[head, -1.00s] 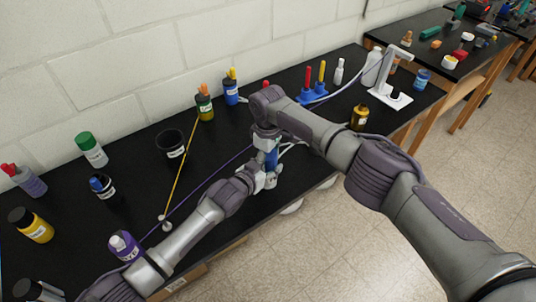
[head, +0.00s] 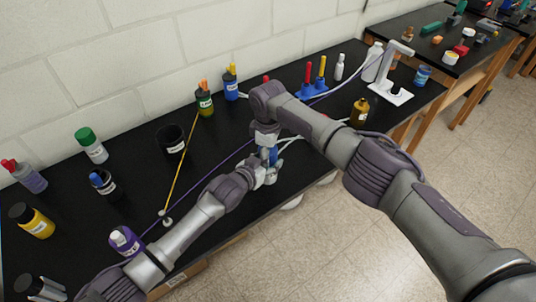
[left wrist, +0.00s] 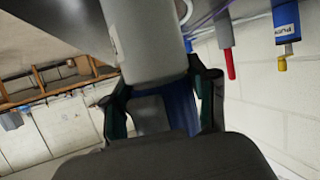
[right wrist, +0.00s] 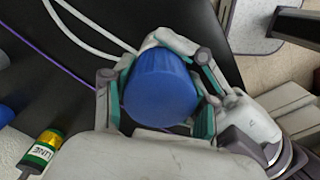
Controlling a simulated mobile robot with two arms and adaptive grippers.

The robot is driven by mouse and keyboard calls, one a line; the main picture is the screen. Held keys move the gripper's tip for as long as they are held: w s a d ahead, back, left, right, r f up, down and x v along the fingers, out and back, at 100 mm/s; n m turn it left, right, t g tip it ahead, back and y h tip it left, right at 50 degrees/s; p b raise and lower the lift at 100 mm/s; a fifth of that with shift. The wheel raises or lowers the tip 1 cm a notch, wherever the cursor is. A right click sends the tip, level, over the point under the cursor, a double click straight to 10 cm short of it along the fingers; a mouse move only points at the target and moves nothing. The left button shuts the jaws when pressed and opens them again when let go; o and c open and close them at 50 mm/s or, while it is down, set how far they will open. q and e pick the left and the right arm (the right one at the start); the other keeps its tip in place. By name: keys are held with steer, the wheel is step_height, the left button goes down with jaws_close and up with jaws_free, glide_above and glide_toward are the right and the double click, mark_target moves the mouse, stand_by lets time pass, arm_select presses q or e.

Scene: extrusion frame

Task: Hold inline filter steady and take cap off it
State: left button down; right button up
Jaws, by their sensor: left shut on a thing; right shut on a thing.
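The inline filter shows as a small blue body (head: 272,158) between my two grippers in the head view, over the front part of the black bench. My left gripper (head: 267,174) is shut on the filter from below left. In the left wrist view a dark blue part (left wrist: 183,110) shows between its fingers. My right gripper (head: 266,141) comes from above. In the right wrist view its fingers (right wrist: 163,97) are shut around a round, ribbed blue cap (right wrist: 160,85). The grippers hide the joint, so I cannot tell whether cap and filter still touch.
The black bench (head: 130,205) carries a black cup (head: 171,140), a purple bottle (head: 125,241) and several other bottles. A yellow rod (head: 183,165) and a purple line cross it left of my grippers. A white stand (head: 392,80) is at the right. Pale tubes run close to my grippers.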

arm_select(q)
steer(key=shift+f, duration=0.1)
arm_select(e)
steer(key=o, duration=1.3)
arm_select(q)
steer(key=shift+a, duration=0.1)
arm_select(e)
step_height(320, 180, up, 4)
steer(key=shift+r, duration=0.2)
steer(key=shift+c, duration=0.2)
steer(key=shift+r, duration=0.25)
steer(key=shift+c, duration=1.3)
step_height(320, 180, up, 3)
steer(key=m, duration=0.2)
steer(key=shift+f+m, duration=0.1)
steer(key=shift+m, duration=0.2)
steer(key=shift+a+f, duration=0.1)
steer(key=shift+f, duration=3.8)
steer(key=shift+c, duration=0.3)
